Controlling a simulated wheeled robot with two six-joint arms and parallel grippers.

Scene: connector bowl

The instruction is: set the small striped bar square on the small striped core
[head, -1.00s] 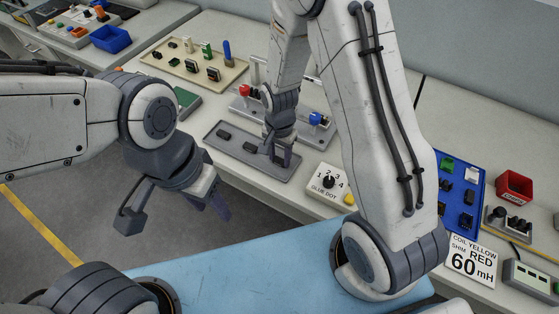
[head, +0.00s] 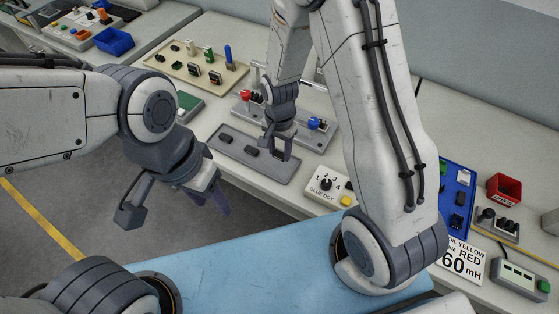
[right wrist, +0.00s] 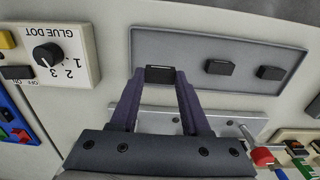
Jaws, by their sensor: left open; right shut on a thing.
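My right gripper (head: 277,153) is over the right end of a long grey tray (head: 237,163). In the right wrist view its two fingers (right wrist: 160,78) are shut on a small dark block (right wrist: 160,74). I cannot tell whether that block still touches the tray. Two more dark blocks, the nearer one (right wrist: 219,67) and the farther one (right wrist: 270,72), lie apart on the tray. No stripes can be made out, so I cannot tell which is the striped bar or the striped core. My left gripper (head: 175,208) is open and empty over the floor, short of the bench.
A grey fixture with red (head: 246,95) and blue (head: 314,124) knobs stands behind the tray. A beige tray (head: 170,75) holds several small parts at the back. The glue dot box (head: 325,186) is right of the tray. A blue tray (head: 459,172) and a red bin (head: 504,189) lie farther right.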

